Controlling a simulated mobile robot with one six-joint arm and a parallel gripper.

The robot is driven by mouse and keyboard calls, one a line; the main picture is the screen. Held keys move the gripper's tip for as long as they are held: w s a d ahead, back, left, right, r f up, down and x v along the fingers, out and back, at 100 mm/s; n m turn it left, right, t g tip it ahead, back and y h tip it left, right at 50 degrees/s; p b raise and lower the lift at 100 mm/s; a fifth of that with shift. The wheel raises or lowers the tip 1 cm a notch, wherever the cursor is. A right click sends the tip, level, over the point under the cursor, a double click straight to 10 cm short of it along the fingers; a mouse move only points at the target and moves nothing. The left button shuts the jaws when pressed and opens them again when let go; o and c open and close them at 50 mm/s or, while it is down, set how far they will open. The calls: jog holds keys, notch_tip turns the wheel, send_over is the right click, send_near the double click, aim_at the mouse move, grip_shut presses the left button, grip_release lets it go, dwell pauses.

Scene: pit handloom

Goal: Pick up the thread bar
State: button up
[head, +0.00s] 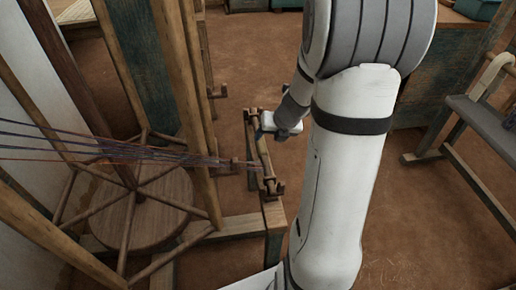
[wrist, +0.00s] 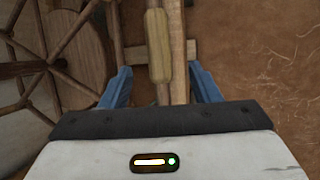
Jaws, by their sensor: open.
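The thread bar (head: 260,160) is a thin wooden bar lying along the top of a wooden frame, with bracket-like pieces at its ends. Dark blue and reddish threads run to it from the left. In the wrist view a thicker, pale wooden grip (wrist: 158,45) shows on the bar. My gripper (head: 261,131) is at the far part of the bar in the head view. Its blue fingers are open, one on each side of the bar's line in the wrist view (wrist: 162,84), and nothing is held. I cannot tell how high the fingertips are above the bar.
A spoked wooden wheel (head: 140,222) and upright loom posts (head: 187,110) stand to the left. A grey bench (head: 480,118) stands to the right. Bare brown floor (head: 400,215) lies between my arm and the bench. My arm hides part of the middle.

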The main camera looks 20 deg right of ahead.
aim_at(263, 146)
jog(key=b+x, duration=0.4)
jog(key=x, duration=0.3)
jog(key=shift+s+a+f, duration=0.1)
jog(key=shift+s+f, duration=0.05)
jog(key=shift+f, duration=0.1)
jog(key=shift+r, duration=0.1)
jog(key=c, duration=1.2)
